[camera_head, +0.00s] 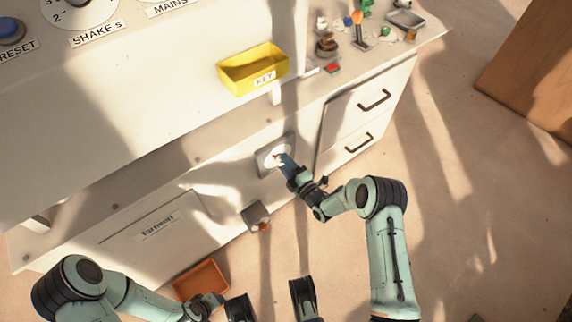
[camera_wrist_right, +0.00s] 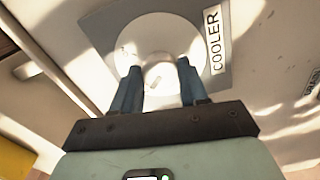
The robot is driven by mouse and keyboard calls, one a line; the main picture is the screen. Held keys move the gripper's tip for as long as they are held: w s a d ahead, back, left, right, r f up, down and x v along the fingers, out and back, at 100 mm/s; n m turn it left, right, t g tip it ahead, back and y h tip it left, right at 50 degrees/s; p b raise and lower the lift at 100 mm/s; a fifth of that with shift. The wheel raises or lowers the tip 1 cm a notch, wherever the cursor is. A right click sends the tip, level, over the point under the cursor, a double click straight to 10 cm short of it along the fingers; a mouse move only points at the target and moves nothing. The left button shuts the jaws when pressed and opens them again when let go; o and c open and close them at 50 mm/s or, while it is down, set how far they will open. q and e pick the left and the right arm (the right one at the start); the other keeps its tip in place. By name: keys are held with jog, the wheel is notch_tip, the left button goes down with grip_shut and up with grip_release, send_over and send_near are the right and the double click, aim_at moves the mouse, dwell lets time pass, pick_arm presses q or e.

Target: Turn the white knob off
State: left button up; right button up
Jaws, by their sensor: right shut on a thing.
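The white knob (camera_wrist_right: 161,80) sits on a round white dial on a grey plate labelled COOLER, in the right wrist view. In the head view the dial (camera_head: 266,160) is on the front of the white cabinet, partly hidden by my fingers. My right gripper (camera_head: 284,160) is at the dial, its two blue fingers on either side of the knob; it also shows in the right wrist view (camera_wrist_right: 158,72). It is shut on the knob. My left arm is low at the left; its gripper end (camera_head: 207,303) is too small and dark to read.
A yellow KEY tray (camera_head: 253,70) juts out above the dial. Drawers with dark handles (camera_head: 373,99) are to its right. A small grey box (camera_head: 256,216) is below the dial, and an orange bin (camera_head: 202,280) stands on the floor. Small items crowd the counter's right end.

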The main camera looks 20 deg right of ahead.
jog(key=shift+d, duration=0.1)
dwell(0.3)
jog(key=o, duration=1.1)
jog(key=shift+c, duration=0.2)
jog(key=shift+s, duration=0.1)
pick_arm(q)
jog(key=shift+h, duration=0.3)
jog(key=r+p, duration=0.1)
jog(key=d+r+p, duration=0.1)
jog(key=s+d+r+p, duration=0.1)
jog(key=r, duration=0.1)
jog(key=shift+r, duration=0.1)
pick_arm(e)
jog(key=v, duration=1.3)
jog(key=shift+s, duration=0.1)
